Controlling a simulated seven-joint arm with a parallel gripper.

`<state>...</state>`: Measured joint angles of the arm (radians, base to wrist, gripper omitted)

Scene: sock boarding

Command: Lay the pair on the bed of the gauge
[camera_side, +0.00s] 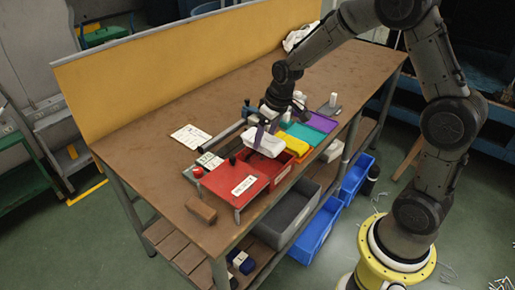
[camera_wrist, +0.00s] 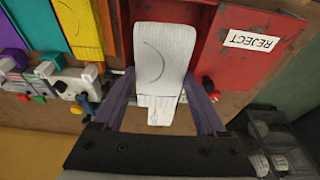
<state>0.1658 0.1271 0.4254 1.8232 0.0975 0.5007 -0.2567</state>
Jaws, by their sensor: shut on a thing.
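A white folded pair (camera_wrist: 163,52) with a thin dark curved line and a printed band at its near end is between the purple fingers of my gripper (camera_wrist: 160,88) in the wrist view. My gripper (camera_side: 262,136) is shut on it. In the side view the pair (camera_side: 265,146) is held over the area by the red box, left of the yellow stack. A long dark rail (camera_side: 226,136) beside a grey plate with white labels (camera_side: 208,161) lies left of the pair; I cannot tell for sure whether this is the gauge. The pair hides part of what lies below it.
A red box with a REJECT label (camera_wrist: 250,41) stands close to the pair. Yellow (camera_side: 293,144), teal (camera_side: 304,134) and purple (camera_side: 320,122) items lie in a row to the right. A brown block (camera_side: 201,209) lies at the front edge. The table's left side is mostly clear.

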